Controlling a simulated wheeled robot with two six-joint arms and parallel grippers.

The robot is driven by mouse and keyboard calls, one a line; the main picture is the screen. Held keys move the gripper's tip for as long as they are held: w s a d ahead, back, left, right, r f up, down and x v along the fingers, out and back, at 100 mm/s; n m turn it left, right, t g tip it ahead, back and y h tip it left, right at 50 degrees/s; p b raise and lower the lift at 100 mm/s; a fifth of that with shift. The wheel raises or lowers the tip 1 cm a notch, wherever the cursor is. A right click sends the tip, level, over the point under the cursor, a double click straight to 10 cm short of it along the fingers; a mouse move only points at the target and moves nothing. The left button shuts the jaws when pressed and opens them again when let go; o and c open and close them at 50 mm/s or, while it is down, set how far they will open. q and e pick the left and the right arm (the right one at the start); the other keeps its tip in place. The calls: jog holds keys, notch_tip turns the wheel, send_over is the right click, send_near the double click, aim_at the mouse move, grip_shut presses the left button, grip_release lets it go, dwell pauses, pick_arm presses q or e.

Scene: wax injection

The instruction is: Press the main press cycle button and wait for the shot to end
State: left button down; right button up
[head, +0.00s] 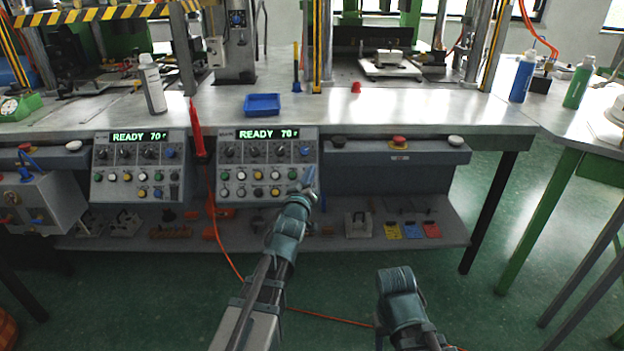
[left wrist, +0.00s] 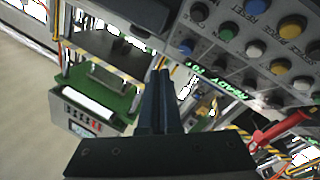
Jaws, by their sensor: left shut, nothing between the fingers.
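Two grey control panels stand along the bench front in the head view. The right panel (head: 268,165) has a green display (head: 268,133) reading READY 70, a row of knobs and rows of coloured buttons. It shows obliquely in the left wrist view (left wrist: 240,60), with blue, green, white and yellow buttons. I cannot tell which button is the main press cycle one. My left gripper (head: 310,176) is shut and empty, in front of the panel's lower right corner. Its closed fingers (left wrist: 160,80) point up in the wrist view, apparently apart from the buttons.
The left panel (head: 138,168) also reads READY. A red tool (head: 197,130) on an orange cord hangs between the panels. A blue tray (head: 262,104) and a grey bottle (head: 151,84) are on the bench. A red button (head: 399,142) sits right.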

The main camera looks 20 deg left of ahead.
pick_arm(q)
jog(key=shift+w+a+f+b, duration=0.3)
jog(key=shift+w+f+b, duration=0.65)
jog(key=shift+w, duration=0.15)
jog(key=shift+w+a+f+b, duration=0.35)
jog(key=shift+w+f+b, duration=0.6)
jog(key=shift+w, duration=0.1)
jog(key=shift+w+a+f+b, duration=0.3)
jog(key=shift+w+f+b, duration=0.65)
jog(key=shift+w, duration=0.15)
jog(key=shift+w+a+f, duration=0.1)
jog(key=shift+w+f, duration=0.15)
jog(key=shift+w, duration=0.05)
